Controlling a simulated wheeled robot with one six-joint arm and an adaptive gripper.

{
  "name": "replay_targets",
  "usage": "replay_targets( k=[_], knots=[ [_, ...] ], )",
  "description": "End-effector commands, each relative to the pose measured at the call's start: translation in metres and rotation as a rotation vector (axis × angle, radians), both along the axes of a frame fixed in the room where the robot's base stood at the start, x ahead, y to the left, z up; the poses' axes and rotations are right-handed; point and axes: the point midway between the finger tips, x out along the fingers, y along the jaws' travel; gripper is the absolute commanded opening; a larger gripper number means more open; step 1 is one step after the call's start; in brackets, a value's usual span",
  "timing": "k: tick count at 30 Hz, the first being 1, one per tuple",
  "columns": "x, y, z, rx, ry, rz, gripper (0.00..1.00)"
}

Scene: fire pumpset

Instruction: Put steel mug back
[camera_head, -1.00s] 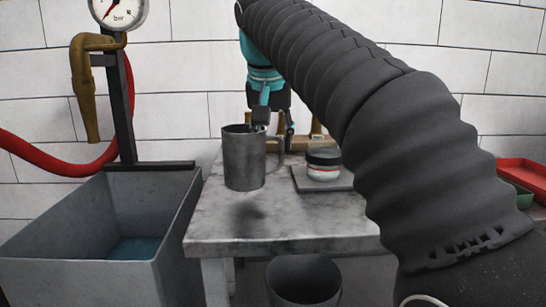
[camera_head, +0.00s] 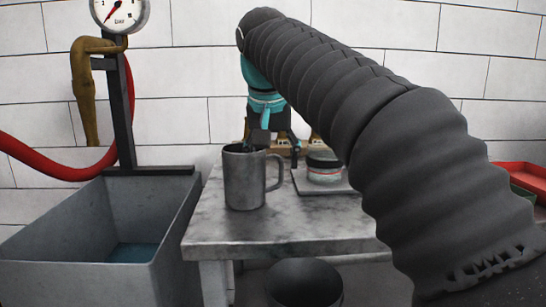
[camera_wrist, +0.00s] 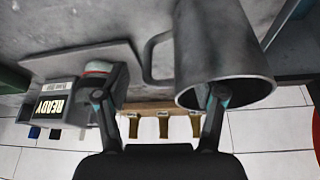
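The steel mug (camera_head: 244,181) is upright on the grey stone-topped table, with its handle to the right. In the wrist view the mug (camera_wrist: 212,45) shows its rim toward me. My gripper (camera_head: 268,141) is just above the mug's rim. In the wrist view my gripper (camera_wrist: 160,102) has its fingers wide apart. The right fingertip overlaps the mug's mouth, and the left one is beyond the handle, by a small jar. Neither finger presses on the mug's wall. The mug's inside is mostly hidden.
A jar (camera_head: 324,167) stands on a plate right of the mug. Brass nozzles (camera_wrist: 163,124) line a wooden rack behind. A grey basin (camera_head: 70,272) is left; a dark bucket (camera_head: 304,284) is below the table's front edge. A red tray (camera_head: 525,178) is far right.

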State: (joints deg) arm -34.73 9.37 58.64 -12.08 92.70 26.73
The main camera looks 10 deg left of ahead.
Motion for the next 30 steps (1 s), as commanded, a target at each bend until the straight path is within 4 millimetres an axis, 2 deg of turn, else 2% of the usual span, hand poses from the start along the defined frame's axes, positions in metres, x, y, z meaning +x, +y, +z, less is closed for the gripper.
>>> replay_targets(
  k=[5, 8, 21, 25, 30],
  knots=[
    [-0.001, 0.0, 0.006, 0.001, -0.002, 0.0, 0.69],
    [-0.005, 0.0, 0.018, 0.001, -0.002, 0.0, 0.69],
    [-0.036, 0.0, 0.095, 0.002, -0.002, 0.001, 0.69],
    [-0.042, -0.001, 0.108, 0.001, -0.001, 0.0, 0.69],
    [-0.046, -0.001, 0.114, 0.0, 0.0, 0.0, 0.69]
  ],
)
